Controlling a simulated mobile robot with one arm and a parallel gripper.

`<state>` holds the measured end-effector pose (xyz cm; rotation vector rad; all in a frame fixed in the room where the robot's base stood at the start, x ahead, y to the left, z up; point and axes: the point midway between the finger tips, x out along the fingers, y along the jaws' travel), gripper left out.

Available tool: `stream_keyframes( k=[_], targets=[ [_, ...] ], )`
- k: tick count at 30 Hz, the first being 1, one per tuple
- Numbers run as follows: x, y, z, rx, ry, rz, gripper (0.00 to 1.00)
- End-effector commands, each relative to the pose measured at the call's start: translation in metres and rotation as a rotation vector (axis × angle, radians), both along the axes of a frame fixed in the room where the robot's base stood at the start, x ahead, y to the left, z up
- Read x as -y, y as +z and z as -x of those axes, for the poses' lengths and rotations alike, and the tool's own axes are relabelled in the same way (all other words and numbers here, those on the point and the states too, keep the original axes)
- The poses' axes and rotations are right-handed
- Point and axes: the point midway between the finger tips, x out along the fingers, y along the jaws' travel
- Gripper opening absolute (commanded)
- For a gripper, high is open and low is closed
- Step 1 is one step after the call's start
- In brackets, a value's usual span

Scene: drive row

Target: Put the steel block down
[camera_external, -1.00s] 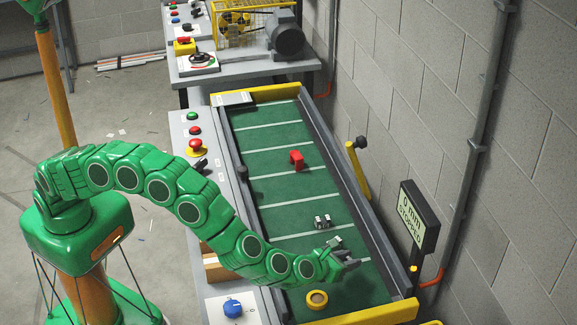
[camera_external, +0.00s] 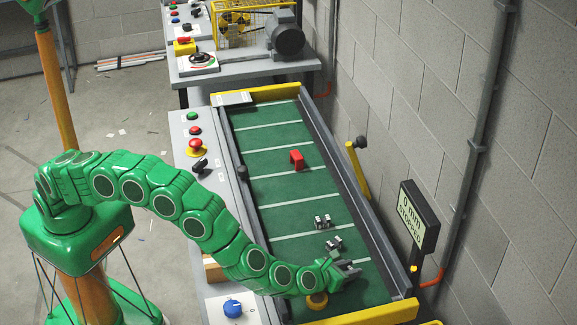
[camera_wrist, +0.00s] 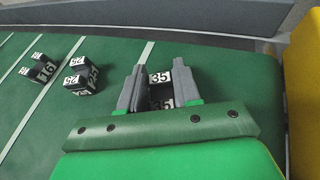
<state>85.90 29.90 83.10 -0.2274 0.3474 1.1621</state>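My gripper (camera_external: 347,267) is low over the near end of the green belt (camera_external: 370,290). In the wrist view, its two grey fingers stand on either side of a dark steel block (camera_wrist: 160,88) with white "35" labels, and appear closed on it. Whether the block touches the belt cannot be told. A second dark block labelled "25" (camera_wrist: 82,80) lies on the belt just left of my gripper in the wrist view. A third labelled "16" (camera_wrist: 42,70) lies further left. They also show just beyond my gripper in the external view.
A red bracket-shaped piece (camera_external: 296,159) stands further up. Metal side rails and a yellow end bar (camera_external: 360,315) bound the belt. A display (camera_external: 418,217) reads "0 mm STOPPED". The far belt is clear.

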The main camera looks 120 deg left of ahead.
Motion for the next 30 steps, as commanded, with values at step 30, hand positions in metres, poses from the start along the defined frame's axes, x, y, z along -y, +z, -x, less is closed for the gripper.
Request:
stream_keyframes(
  k=[30],
  targets=[
    [0.052, 0.026, 0.02, 0.001, -0.001, 0.002, 0.57]
  ],
)
